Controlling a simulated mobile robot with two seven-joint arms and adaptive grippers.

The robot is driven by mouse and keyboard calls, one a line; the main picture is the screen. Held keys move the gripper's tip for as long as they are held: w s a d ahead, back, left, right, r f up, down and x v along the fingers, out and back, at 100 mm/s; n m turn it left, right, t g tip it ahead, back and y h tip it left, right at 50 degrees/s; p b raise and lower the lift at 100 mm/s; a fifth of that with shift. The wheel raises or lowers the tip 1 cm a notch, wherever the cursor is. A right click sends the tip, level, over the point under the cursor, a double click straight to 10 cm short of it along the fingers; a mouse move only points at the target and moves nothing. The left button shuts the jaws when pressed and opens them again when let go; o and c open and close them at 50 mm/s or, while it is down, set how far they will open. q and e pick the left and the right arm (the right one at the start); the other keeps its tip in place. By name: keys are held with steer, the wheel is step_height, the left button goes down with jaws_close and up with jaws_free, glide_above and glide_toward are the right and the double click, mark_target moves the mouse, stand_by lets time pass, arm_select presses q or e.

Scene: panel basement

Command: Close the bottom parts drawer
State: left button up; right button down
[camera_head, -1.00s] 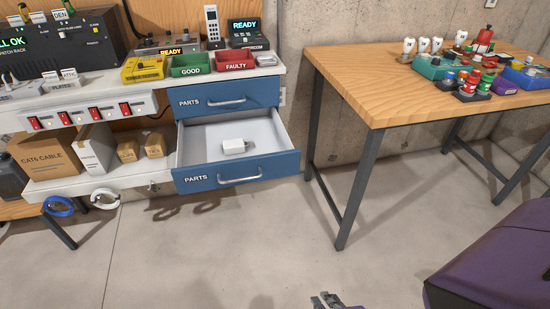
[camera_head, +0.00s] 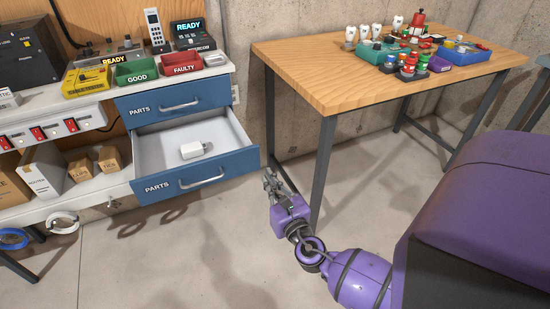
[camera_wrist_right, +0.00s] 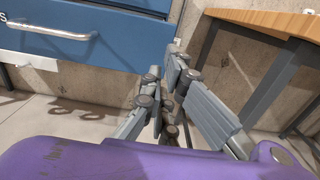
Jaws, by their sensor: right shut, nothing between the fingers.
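The bottom parts drawer (camera_head: 200,178) has a blue front marked PARTS and a silver handle. It stands pulled out below the shut upper parts drawer (camera_head: 178,102), and a small white block with a grey end (camera_head: 192,151) lies inside it. My right gripper (camera_head: 269,178) is just right of the drawer front's right end, apart from it, with its fingers shut and empty. In the right wrist view the gripper (camera_wrist_right: 172,55) points past the drawer front (camera_wrist_right: 95,40), which is at the upper left. My left gripper is in neither view.
A wooden table (camera_head: 330,90) with dark legs stands on the right, one leg close behind my right gripper. Cardboard boxes (camera_head: 83,166) sit on the shelf left of the drawer. The floor in front is clear.

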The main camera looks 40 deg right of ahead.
mark_target(255, 160)
steer(key=x, duration=0.6)
steer(key=shift+w, duration=0.1)
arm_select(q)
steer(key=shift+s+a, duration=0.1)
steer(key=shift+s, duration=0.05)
arm_select(e)
steer(key=shift+w+d+f, duration=0.1)
steer(key=shift+w+d, duration=0.1)
steer(key=shift+w, duration=0.45)
